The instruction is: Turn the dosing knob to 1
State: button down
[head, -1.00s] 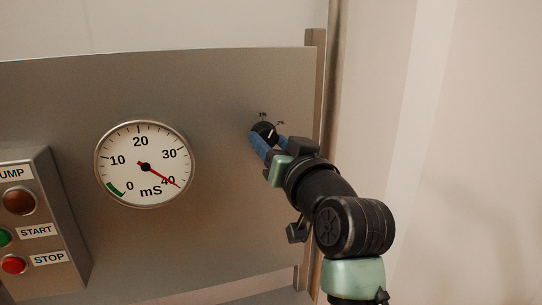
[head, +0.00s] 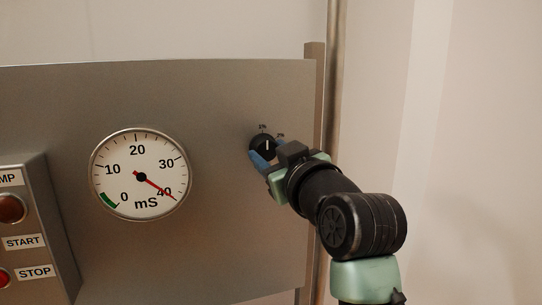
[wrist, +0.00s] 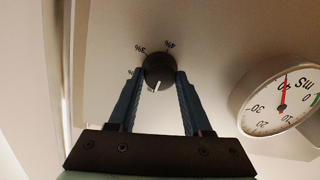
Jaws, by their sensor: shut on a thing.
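The dosing knob (head: 260,146) is a round black knob with a white pointer line, on the grey metal panel at the right. A 1% label is above it and a 2% label at its upper right in the head view. The pointer stands nearly upright there, close to the 1% side. My gripper (head: 264,158) has its blue fingers on the knob. In the wrist view the labels are upside down; the knob (wrist: 159,66) sits between the two fingertips of my gripper (wrist: 160,76). The fingers hide part of the knob's rim.
A round gauge (head: 121,180) marked mS, its red needle near 40, is left of the knob. A pump box (head: 52,216) with START and STOP labels stands at the lower left. A vertical post (head: 313,100) edges the panel at the right.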

jog(key=shift+c, duration=1.7)
grip_release()
jog(key=shift+s, duration=0.1)
jog(key=b+v, duration=0.2)
jog(key=v, duration=1.1)
jog(key=s+a+r+m+t+h+p, duration=0.2)
jog(key=s+r+t, duration=0.3)
jog(key=r, duration=0.5)
jog(key=s+a+r+m+t+h+p, duration=0.3)
jog(key=s+r+m+t+h+p, duration=0.1)
jog(key=r, duration=0.7)
jog(key=shift+s+m+t+p, duration=0.6)
jog(key=shift+s+t+p, duration=0.2)
jog(key=shift+s, duration=0.45)
